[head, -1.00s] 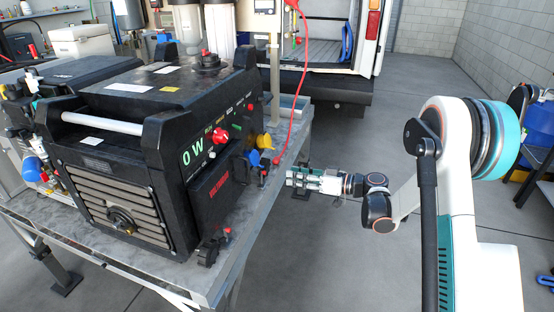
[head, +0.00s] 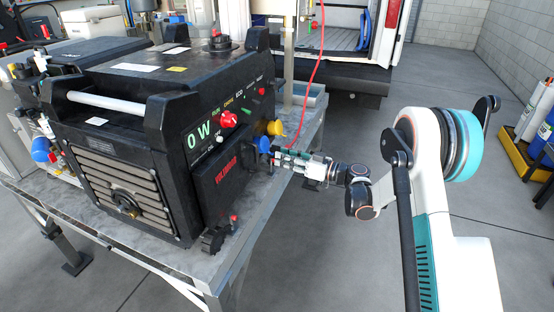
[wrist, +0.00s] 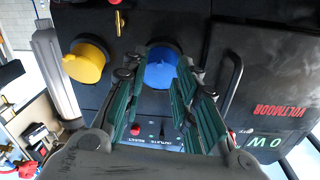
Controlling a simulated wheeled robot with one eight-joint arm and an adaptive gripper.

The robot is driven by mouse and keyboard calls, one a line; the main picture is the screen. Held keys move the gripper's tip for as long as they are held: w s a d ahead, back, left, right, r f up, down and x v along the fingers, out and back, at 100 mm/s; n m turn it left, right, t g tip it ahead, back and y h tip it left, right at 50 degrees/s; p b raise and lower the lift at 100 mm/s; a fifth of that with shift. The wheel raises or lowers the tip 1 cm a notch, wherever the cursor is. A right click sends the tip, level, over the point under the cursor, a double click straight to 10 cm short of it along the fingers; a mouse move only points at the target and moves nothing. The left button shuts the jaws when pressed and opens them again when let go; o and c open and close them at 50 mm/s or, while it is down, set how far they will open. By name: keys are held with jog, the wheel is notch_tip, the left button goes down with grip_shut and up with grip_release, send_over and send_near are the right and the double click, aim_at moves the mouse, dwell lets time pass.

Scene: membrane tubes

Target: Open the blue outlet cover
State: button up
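The blue outlet cover (head: 264,144) is a round cap on the black generator's side panel (head: 215,175), left of the yellow cover (head: 275,127) in the head view. In the wrist view the blue cover (wrist: 161,69) is centred ahead, and its lower part and edges are partly hidden. It looks closed. My gripper (head: 277,157) is in front of the panel, close to the blue cover. In the wrist view my gripper (wrist: 160,80) is open, with its green-padded fingers on either side of the cover. I cannot tell whether they touch it.
The yellow cover (wrist: 85,63) is left of my fingers in the wrist view. A black raised panel marked VOLTMOOR (wrist: 270,85) is at the right. A red cable (head: 314,75) hangs behind my gripper.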

aim_at(268, 146)
jog(key=x, duration=0.3)
jog(key=shift+a+b, duration=0.2)
jog(key=shift+b, duration=0.1)
grip_shut()
